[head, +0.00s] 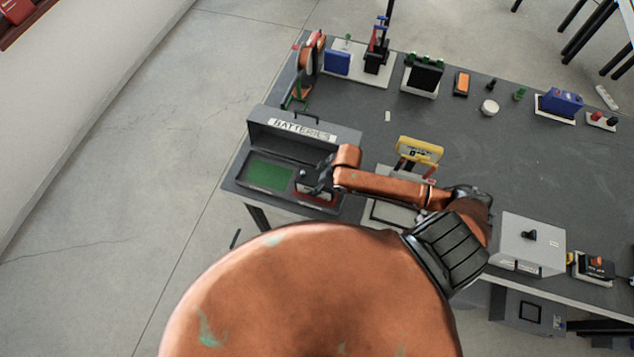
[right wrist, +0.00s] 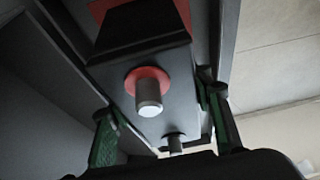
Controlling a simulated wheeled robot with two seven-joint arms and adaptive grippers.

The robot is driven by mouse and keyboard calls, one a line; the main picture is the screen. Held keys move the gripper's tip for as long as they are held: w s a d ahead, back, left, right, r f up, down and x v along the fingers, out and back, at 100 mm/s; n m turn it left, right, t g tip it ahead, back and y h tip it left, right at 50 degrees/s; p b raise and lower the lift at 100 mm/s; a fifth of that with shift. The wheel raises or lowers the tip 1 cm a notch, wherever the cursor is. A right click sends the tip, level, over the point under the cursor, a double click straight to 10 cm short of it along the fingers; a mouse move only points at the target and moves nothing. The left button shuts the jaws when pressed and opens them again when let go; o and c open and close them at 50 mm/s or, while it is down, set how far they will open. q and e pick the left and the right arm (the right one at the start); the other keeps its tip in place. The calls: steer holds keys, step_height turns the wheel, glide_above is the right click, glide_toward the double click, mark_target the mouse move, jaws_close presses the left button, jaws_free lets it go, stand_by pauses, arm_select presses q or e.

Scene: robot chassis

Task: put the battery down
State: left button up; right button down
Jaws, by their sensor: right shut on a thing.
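The battery (right wrist: 182,108) fills the middle of the right wrist view. It is dark, with a metal post on a red ring and a second post nearer the gripper. My right gripper (right wrist: 160,128) has its green-padded fingers on either side of it and is shut on it. In the head view the right gripper (head: 315,182) is over the right part of the open grey box labelled BATTERIES (head: 265,122). A red-edged part shows below the fingers there. I cannot tell whether the battery touches the box floor. My left gripper is not in view.
The box's left compartment has a bare green floor (head: 268,176). A yellow meter (head: 419,149) stands right of the box, close to my right arm. A light grey case (head: 528,243) stands at the front right. The dark table (head: 510,150) is clear at centre right.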

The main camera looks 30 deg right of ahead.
steer(key=shift+w+r, duration=0.15)
steer(key=shift+w, duration=0.05)
steer(key=c, duration=1)
jaws_free()
steer(key=shift+s+f, duration=0.25)
steer(key=v, duration=1.2)
steer(key=shift+r, duration=0.15)
